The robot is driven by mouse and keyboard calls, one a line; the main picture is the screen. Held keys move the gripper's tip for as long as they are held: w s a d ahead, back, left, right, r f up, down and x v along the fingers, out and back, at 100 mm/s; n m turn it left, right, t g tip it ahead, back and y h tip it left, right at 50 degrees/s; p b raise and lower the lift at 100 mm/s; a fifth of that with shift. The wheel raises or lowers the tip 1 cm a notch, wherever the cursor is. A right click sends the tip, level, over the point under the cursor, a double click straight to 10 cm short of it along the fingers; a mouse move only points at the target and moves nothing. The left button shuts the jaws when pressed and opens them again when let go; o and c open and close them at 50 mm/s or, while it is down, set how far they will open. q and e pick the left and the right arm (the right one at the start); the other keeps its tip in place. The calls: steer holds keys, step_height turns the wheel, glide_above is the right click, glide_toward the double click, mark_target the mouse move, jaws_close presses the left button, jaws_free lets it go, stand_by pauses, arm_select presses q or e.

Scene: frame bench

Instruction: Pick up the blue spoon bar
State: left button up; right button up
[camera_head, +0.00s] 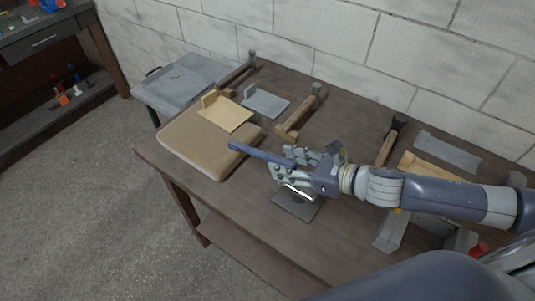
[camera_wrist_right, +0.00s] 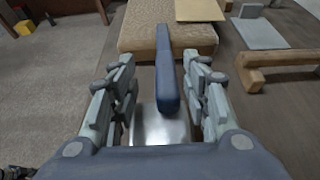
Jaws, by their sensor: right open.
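The blue spoon bar (camera_head: 254,154) is a long, narrow blue bar. Its far end reaches toward the tan padded block in the head view. In the right wrist view the bar (camera_wrist_right: 166,70) stands between my fingers, with visible gaps on both sides. My right gripper (camera_head: 283,162) is open around the bar's near part, and its fingers also show in the wrist view (camera_wrist_right: 161,78). A shiny metal plate (camera_wrist_right: 158,128) lies below the bar between the fingers. The bar's near end is hidden by the gripper in the head view. My left gripper is not in view.
The tan padded block (camera_head: 190,148) lies at the table's left, with a yellowish angled piece (camera_head: 227,114) on it. A grey angled piece (camera_head: 266,103) and several hammers, one at the back middle (camera_head: 297,122), lie on the wooden table (camera_head: 240,205). The front left tabletop is clear.

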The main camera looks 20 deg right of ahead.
mark_target(270, 157)
steer(key=shift+x, duration=0.9)
steer(key=shift+w+a+p, duration=0.2)
steer(key=shift+w+p, duration=0.2)
steer(key=shift+p, duration=0.2)
steer(key=p+x, duration=0.1)
steer(key=x, duration=0.2)
steer(key=shift+w+f+p, duration=0.1)
steer(key=shift+w+p, duration=0.3)
steer(key=shift+w, duration=0.05)
steer(key=shift+w+a+f, duration=0.2)
jaws_close()
